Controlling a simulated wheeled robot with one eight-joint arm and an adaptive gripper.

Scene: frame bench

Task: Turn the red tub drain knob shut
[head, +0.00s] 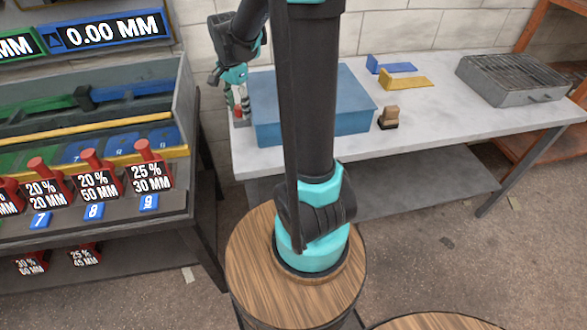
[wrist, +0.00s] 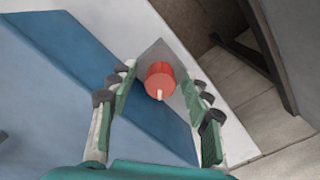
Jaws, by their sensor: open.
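The red knob (wrist: 160,80) shows between my gripper's fingers in the wrist view, with a pale mark on its face pointing toward the bottom of the picture. It sits on a grey mount (wrist: 153,53). My gripper (wrist: 160,87) is open, with one finger on each side of the knob and a visible gap on both sides. In the head view, the knob (head: 238,112) is a small red spot below my gripper, at the left end of the bench. The blue tub (head: 310,124) stands right beside it. My arm hides part of the tub.
The grey bench (head: 430,115) also bears blue and yellow wedges (head: 405,82), a small brown block (head: 389,116) and a grey grated box (head: 515,77). A rack with red-handled pieces (head: 95,180) stands at left. Round wooden tops (head: 258,275) are in front.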

